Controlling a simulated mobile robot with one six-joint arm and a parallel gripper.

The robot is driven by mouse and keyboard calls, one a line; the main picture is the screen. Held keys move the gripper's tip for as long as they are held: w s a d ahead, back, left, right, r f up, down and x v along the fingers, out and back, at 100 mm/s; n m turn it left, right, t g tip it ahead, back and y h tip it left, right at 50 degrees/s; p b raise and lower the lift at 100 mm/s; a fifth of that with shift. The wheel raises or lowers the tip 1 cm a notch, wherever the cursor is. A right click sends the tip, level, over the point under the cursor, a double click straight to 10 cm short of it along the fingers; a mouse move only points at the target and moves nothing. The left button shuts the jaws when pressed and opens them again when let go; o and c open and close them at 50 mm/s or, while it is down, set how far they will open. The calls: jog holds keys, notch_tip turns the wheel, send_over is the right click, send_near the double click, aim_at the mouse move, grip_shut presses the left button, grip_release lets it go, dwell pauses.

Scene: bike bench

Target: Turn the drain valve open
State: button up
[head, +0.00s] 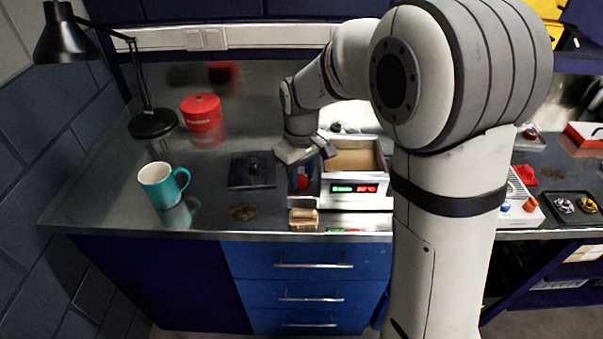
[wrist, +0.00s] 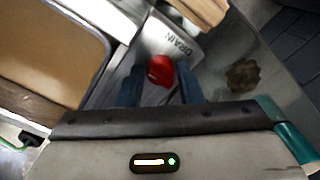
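The drain valve has a red handle (head: 302,181), set beside the left side of a white machine with an open brown basin (head: 355,158). My gripper (head: 303,176) points down over the valve. In the wrist view the two dark fingers of my gripper (wrist: 160,82) stand apart, one on each side of the handle, with a narrow gap visible at each side. Whether the fingertips reach down alongside the handle is hard to tell.
A small wooden block (head: 303,218) stands in front of the valve near the bench edge. A brown pile (head: 243,211), a dark flat pad (head: 252,170), a teal mug (head: 160,186) and a red tin (head: 202,112) are to the left. A black lamp (head: 150,120) stands far left.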

aim_at(302, 175)
jog(key=o, duration=0.3)
notch_tip(302, 175, up, 8)
jog(key=shift+f, duration=0.1)
dwell(0.4)
dwell(0.3)
jog(key=s+d+m+t, duration=0.1)
jog(key=s+d+m, duration=0.1)
jog(key=s+d, duration=0.2)
jog(key=s+d+m+t, duration=0.1)
jog(key=s+d+m, duration=0.2)
jog(key=s, duration=0.6)
jog(key=s+d+f+m, duration=0.1)
jog(key=s+d+m, duration=0.2)
jog(key=s+d, duration=0.3)
jog(key=shift+s+d+t, duration=0.25)
jog(key=shift+d+t, duration=0.15)
jog(key=shift+d, duration=0.1)
